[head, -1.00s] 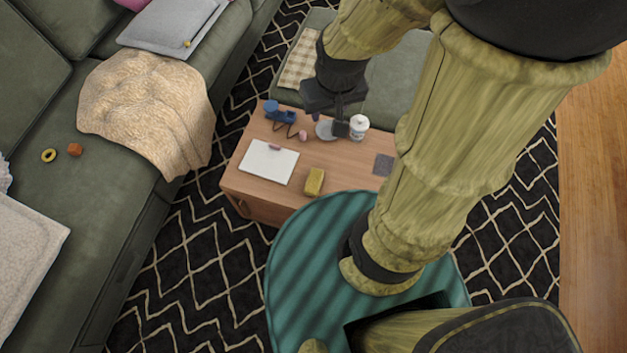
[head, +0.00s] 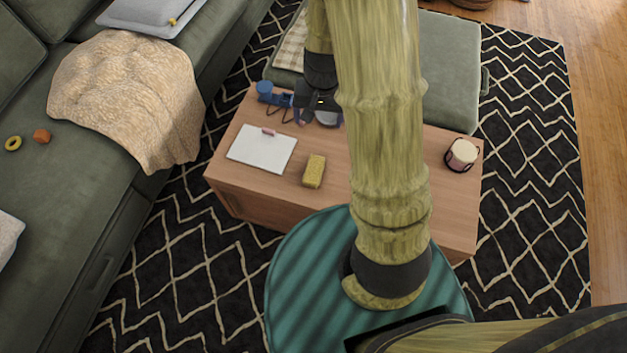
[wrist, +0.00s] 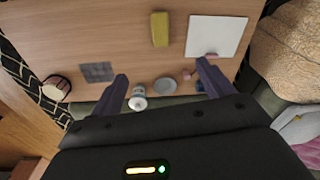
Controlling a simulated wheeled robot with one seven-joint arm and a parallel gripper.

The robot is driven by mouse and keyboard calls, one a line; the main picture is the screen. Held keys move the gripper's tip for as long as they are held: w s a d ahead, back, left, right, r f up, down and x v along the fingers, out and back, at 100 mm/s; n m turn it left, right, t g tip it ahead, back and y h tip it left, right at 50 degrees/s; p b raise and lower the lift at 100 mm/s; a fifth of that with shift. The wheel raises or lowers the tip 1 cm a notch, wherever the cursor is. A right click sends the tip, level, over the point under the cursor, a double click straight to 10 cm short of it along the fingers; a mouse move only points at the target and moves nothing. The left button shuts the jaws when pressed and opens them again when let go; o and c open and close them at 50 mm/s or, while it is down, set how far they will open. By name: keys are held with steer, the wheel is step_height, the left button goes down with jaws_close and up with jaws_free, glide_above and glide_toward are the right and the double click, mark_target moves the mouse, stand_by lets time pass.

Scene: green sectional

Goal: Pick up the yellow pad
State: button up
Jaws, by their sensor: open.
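The yellow pad (head: 313,171) is a small yellow block lying on the wooden coffee table (head: 330,205), just right of a white notebook. It also shows at the top middle of the wrist view (wrist: 159,29). My gripper (head: 318,113) is above the far side of the table, beyond the pad and apart from it. In the wrist view my gripper (wrist: 162,71) has its two fingers wide apart with nothing between them. The pad lies ahead of the fingertips there. My arm hides part of the table in the head view.
On the table are a white notebook (head: 262,148), a blue object (head: 272,95), a white bottle (wrist: 138,99), a grey disc (wrist: 165,86), a dark grey square (wrist: 98,72) and a candle jar (head: 461,154). A green sofa (head: 60,215) stands left.

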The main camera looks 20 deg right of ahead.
steer(key=w+f+m+b, duration=0.2)
steer(key=f+b, duration=0.4)
steer(key=f, duration=0.8)
steer(key=shift+w+d+g+b, duration=0.35)
steer(key=shift+w+g+b, duration=0.05)
steer(key=shift+w, duration=0.1)
steer(key=b, duration=0.5)
glide_above(314, 169)
steer(key=f, duration=1.2)
steer(key=shift+d+f, duration=0.2)
steer(key=shift+d, duration=0.2)
steer(key=f+b, duration=0.1)
steer(key=f, duration=0.2)
steer(key=a+f+b, duration=0.1)
steer(key=f, duration=0.1)
steer(key=shift+f+b, duration=0.1)
steer(key=shift+b, duration=0.2)
